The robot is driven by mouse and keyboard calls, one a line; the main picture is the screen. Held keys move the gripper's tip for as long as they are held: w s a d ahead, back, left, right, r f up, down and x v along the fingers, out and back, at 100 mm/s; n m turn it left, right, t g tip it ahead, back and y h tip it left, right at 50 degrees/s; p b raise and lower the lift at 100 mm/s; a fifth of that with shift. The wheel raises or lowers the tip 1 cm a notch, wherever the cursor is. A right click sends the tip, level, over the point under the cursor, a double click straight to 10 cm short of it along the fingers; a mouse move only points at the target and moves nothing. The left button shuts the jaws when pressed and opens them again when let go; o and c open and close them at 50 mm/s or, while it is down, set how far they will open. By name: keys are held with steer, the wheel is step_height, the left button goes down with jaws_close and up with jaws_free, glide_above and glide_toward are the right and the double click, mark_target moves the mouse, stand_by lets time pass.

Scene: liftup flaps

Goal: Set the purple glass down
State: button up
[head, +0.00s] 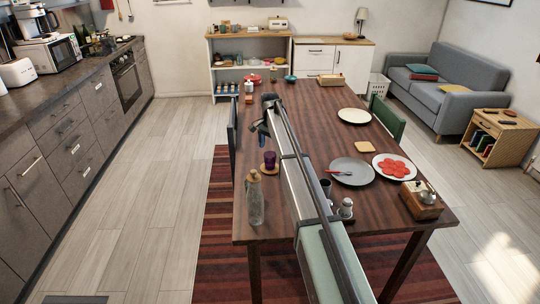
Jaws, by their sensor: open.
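The purple glass (270,158) stands upright near the left edge of the dining table (310,112), on what looks like a small flat coaster. My gripper (262,132) is open. It appears above and beyond the glass in the picture, apart from it and holding nothing that I can see. My arm reaches forward over the table and hides part of the tabletop to the right of the glass.
A clear bottle (255,201) stands at the near left. To the right are a grey plate (352,171), a white plate with red slices (394,167), a wooden box (421,202) and a small shaker (346,208). An empty plate (354,116) lies farther back.

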steer(key=shift+r, duration=2.6)
steer(key=shift+d, duration=0.1)
